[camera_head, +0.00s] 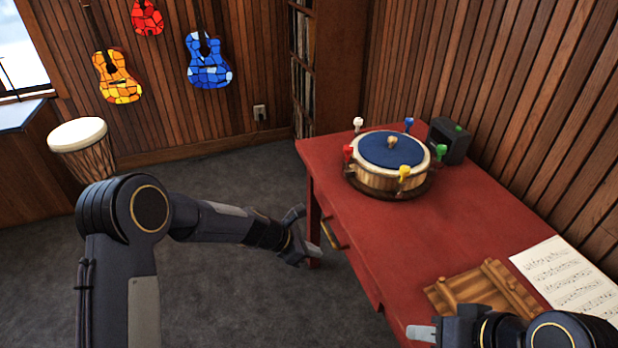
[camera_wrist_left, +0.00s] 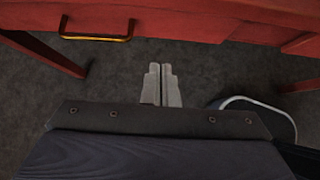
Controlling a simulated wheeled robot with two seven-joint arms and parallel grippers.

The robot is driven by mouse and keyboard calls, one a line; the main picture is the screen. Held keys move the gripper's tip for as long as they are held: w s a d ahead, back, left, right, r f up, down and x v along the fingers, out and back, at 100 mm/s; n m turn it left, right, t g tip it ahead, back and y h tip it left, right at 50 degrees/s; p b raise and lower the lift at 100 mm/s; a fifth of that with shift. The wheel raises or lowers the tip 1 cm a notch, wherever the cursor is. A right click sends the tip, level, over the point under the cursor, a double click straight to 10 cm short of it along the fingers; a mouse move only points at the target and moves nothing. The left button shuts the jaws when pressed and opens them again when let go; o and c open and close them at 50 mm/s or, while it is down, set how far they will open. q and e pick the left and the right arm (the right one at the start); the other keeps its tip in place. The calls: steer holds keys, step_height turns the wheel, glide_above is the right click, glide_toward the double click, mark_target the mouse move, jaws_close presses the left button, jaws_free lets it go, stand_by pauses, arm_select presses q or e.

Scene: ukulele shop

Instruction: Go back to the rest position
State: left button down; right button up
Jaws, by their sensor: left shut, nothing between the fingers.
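My left gripper (camera_head: 306,242) is in front of the red table (camera_head: 440,222), beside its front edge and close to the drawer's brass handle (camera_head: 333,233). In the left wrist view its two grey fingers (camera_wrist_left: 162,84) lie together with nothing between them. They are over the grey floor, and the handle (camera_wrist_left: 95,38) is up and to the left, apart from them. My right gripper (camera_head: 421,333) is at the bottom right, by the near part of the table. One pale fingertip shows, and the rest is hidden behind its own arm.
A round drum with a blue top and coloured pegs (camera_head: 390,178) stands on the table, with a black box (camera_head: 449,141) behind it. A wooden rack (camera_head: 483,290) and sheet music (camera_head: 568,278) lie near my right arm.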

arm_select(q)
steer(key=shift+r, duration=0.1)
steer(key=s+a+r+m+t+p, duration=0.1)
steer(key=s+a+r+m, duration=0.35)
steer(key=a+r, duration=0.35)
steer(key=s+a+r+m, duration=0.4)
steer(key=s+a+r, duration=0.1)
steer(key=r, duration=0.5)
steer(key=s+a+m+y, duration=0.1)
steer(key=s+a+m, duration=0.2)
steer(key=s, duration=0.4)
steer(key=s+a+r+m+t+y, duration=0.1)
steer(key=s+a+m+y, duration=0.1)
steer(key=s+a+m, duration=0.2)
steer(key=s+a+r+m+t+y+p, duration=0.1)
steer(key=s+a+m, duration=0.3)
steer(key=s, duration=0.6)
steer(key=shift+s+a+y, duration=0.35)
steer(key=shift+s+y, duration=0.05)
steer(key=shift+r, duration=0.1)
